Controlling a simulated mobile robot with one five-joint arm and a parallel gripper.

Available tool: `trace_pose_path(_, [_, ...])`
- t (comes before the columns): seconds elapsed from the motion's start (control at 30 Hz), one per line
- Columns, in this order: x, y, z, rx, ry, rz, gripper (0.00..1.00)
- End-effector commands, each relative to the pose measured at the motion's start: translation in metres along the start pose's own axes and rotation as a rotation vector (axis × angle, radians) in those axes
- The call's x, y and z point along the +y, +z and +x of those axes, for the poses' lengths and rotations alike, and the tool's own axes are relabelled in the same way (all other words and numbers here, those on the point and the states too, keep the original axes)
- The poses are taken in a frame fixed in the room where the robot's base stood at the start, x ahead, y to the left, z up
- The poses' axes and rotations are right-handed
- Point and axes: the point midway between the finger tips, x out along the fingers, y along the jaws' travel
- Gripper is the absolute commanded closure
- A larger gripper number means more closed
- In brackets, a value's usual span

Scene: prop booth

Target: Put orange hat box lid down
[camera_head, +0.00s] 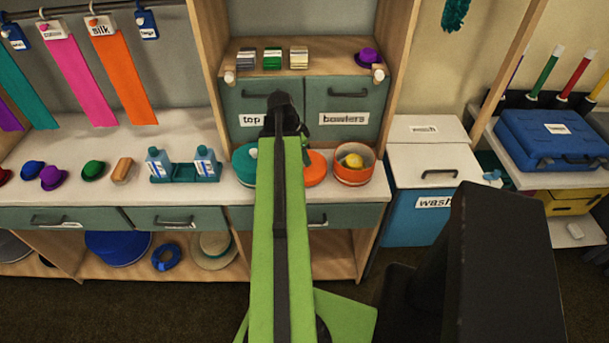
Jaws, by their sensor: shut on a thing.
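The orange hat box lid (315,168) shows as a flat orange disc just right of my arm, low over or on the counter; I cannot tell which. My arm hides its left part. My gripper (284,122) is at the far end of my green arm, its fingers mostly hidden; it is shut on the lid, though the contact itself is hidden. The open orange hat box (353,174) stands right beside the lid, with a yellow thing (352,161) inside.
A teal round box (243,165) stands left of my arm. Drawers labelled "top" (247,103) and "bowlers" (344,104) are behind. Blue bottles (158,165) and small hats (93,170) line the left counter. A blue-and-white wash bin (430,215) stands right.

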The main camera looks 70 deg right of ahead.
Motion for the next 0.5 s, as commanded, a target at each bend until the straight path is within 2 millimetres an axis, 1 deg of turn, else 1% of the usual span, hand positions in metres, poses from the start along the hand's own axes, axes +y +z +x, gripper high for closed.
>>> trace_pose_path(0.03, [0.0, 0.0, 0.006, 0.0, 0.0, 0.002, 1.0])
trace_pose_path(0.1, [0.001, -0.002, 0.004, 0.0, 0.001, 0.004, 1.0])
trace_pose_path(0.17, [0.001, -0.001, 0.009, 0.0, 0.001, 0.005, 1.0])
trace_pose_path(0.3, [0.001, 0.005, 0.033, 0.0, 0.002, 0.007, 1.0])
trace_pose_path(0.37, [0.001, 0.007, 0.042, 0.0, 0.002, 0.007, 1.0])
trace_pose_path(0.4, [0.001, 0.008, 0.043, 0.0, 0.002, 0.007, 1.0])
trace_pose_path(0.5, [0.001, 0.006, 0.039, 0.0, 0.002, 0.007, 1.0])
